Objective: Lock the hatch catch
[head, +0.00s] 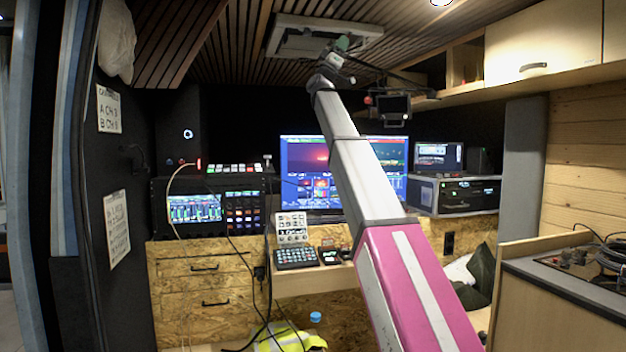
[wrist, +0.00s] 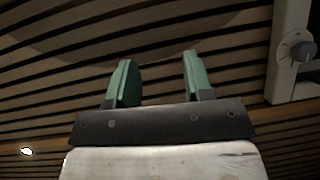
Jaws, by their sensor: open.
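The roof hatch (head: 290,42) is a pale framed panel in the slatted ceiling, at the top middle of the head view. Its frame edge shows at the right of the wrist view, with a round grey knob (wrist: 298,46) on it that looks like the catch. My gripper (wrist: 158,60) has two green fingers, spread apart with nothing between them. It points up at the wooden slats, to the left of the knob and apart from it. In the head view my gripper (head: 342,44) is just below the hatch, and the catch cannot be made out there.
A small monitor (head: 394,107) on an arm hangs right of my arm, close to it. Wall cupboards (head: 545,45) are at upper right. Screens (head: 300,160) and desk equipment stand below. A ceiling light (wrist: 26,151) shows at lower left of the wrist view.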

